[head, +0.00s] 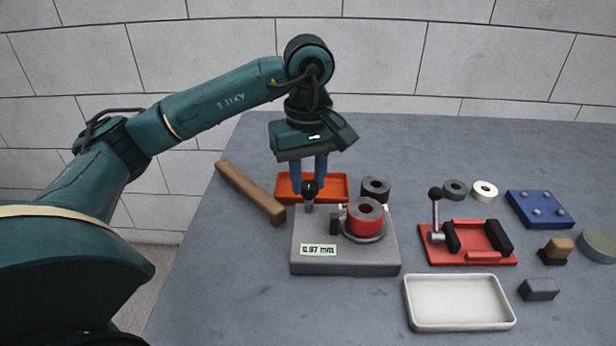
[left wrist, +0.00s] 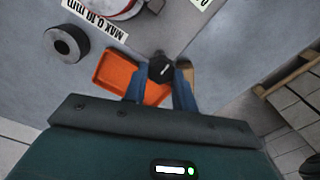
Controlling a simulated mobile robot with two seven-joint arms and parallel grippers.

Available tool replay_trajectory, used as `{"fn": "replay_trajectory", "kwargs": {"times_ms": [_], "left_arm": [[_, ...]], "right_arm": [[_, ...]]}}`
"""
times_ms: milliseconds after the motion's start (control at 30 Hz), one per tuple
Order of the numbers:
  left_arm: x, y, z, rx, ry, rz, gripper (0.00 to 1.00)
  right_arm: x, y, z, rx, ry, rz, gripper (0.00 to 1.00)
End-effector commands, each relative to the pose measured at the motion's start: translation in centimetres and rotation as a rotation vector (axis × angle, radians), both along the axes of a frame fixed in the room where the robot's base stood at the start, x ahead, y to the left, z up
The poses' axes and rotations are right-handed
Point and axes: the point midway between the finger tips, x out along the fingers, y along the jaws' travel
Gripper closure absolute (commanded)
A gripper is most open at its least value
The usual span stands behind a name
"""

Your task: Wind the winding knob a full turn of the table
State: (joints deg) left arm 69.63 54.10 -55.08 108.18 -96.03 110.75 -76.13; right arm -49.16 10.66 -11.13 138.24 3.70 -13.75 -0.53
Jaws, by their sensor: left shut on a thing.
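The grey gauge block (head: 345,262) stands on the table with a readout of "0.97 mm" on its front. A red ring-shaped part (head: 364,222) with a dark top sits on the block's round table (head: 372,238). The black winding knob (head: 309,190) is at the block's back left. My left gripper (head: 310,186) points down with its blue fingers shut on the knob. In the left wrist view the knob (left wrist: 160,70) shows between the fingertips. My right gripper is in neither view.
An orange tray (head: 337,188) lies behind the knob, and a wooden bar (head: 250,193) lies to its left. A dark ring (head: 376,184) stands behind the block. A red clamp fixture (head: 468,258) and a white tray (head: 458,322) are to the right.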

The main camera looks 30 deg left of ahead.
Motion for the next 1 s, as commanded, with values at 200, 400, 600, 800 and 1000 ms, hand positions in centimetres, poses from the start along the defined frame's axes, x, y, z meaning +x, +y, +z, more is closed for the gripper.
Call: {"fn": "replay_trajectory", "kwargs": {"times_ms": [200, 400, 600, 800, 1000], "left_arm": [[0.05, 0.02, 0.15, -0.001, -0.003, -0.003, 0.96], [0.05, 0.02, 0.16, -0.001, -0.003, -0.002, 0.72], [0.04, 0.02, 0.1, 0.0, -0.002, -0.002, 0.56], [0.02, 0.01, 0.05, -0.001, -0.001, -0.003, 0.51], [0.07, -0.02, 0.79, -0.001, -0.003, -0.003, 0.51]], "right_arm": [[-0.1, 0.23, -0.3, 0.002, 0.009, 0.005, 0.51], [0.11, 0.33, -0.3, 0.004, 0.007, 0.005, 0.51], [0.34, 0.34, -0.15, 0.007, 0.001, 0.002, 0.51], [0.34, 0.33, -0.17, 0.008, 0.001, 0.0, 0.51], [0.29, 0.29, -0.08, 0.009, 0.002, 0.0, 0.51]]}}
